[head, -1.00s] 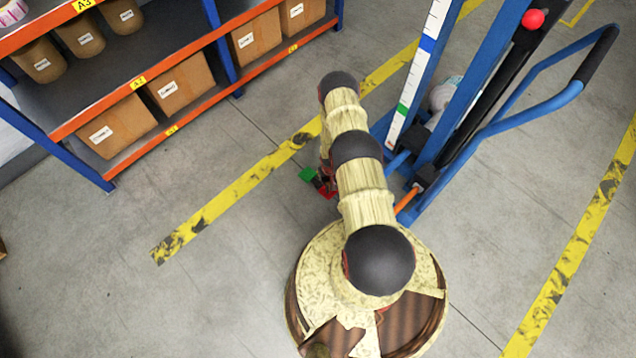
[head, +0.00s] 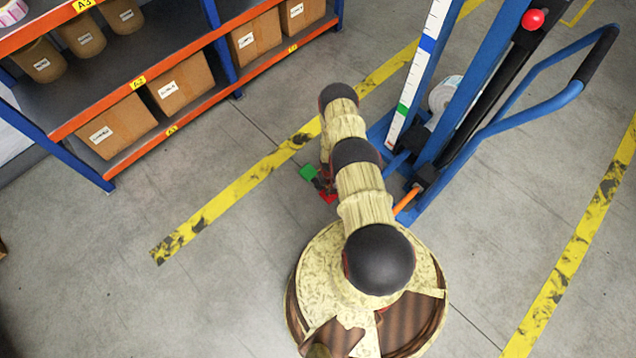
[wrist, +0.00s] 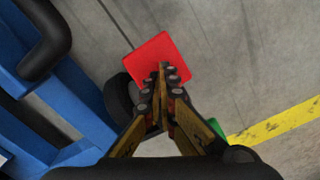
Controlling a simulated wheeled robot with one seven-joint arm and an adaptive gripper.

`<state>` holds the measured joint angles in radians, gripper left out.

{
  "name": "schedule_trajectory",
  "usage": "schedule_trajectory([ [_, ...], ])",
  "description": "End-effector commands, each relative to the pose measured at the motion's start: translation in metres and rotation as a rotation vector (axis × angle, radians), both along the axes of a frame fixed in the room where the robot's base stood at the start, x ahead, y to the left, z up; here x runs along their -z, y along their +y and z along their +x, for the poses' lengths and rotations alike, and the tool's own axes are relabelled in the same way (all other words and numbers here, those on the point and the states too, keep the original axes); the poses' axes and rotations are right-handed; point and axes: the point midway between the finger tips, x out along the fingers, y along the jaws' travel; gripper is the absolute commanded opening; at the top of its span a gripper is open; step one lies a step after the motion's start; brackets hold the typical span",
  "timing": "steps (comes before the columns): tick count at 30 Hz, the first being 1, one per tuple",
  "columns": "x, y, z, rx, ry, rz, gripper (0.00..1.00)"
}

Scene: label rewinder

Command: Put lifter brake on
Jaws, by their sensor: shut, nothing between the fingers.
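The blue lifter (head: 440,120) stands right of my arm. Its brake shows low beside my arm as a green pedal (head: 308,173) and a red pedal (head: 328,198), partly hidden by the arm. In the wrist view the red pedal (wrist: 150,58) is a flat square plate, and a corner of the green pedal (wrist: 216,127) shows behind my right finger. My gripper (wrist: 167,68) is shut and empty, its tips over the red pedal's lower right part. I cannot tell whether they touch it. The head view hides the gripper behind the arm.
A black caster wheel (wrist: 118,98) is just left of the fingers. The lifter's blue frame (wrist: 75,105) fills the left of the wrist view. An orange lever (head: 406,201) is near my arm. A shelf with boxes (head: 120,125) stands at upper left; the floor between is clear.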

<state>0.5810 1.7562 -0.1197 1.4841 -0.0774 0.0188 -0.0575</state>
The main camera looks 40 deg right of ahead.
Motion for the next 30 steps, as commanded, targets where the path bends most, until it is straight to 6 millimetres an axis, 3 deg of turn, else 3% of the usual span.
schedule_trajectory([
  [8,-0.004,0.000,0.000,-0.001,0.001,0.000,0.00],
  [30,-0.084,0.000,0.000,0.000,0.001,0.000,0.00],
])
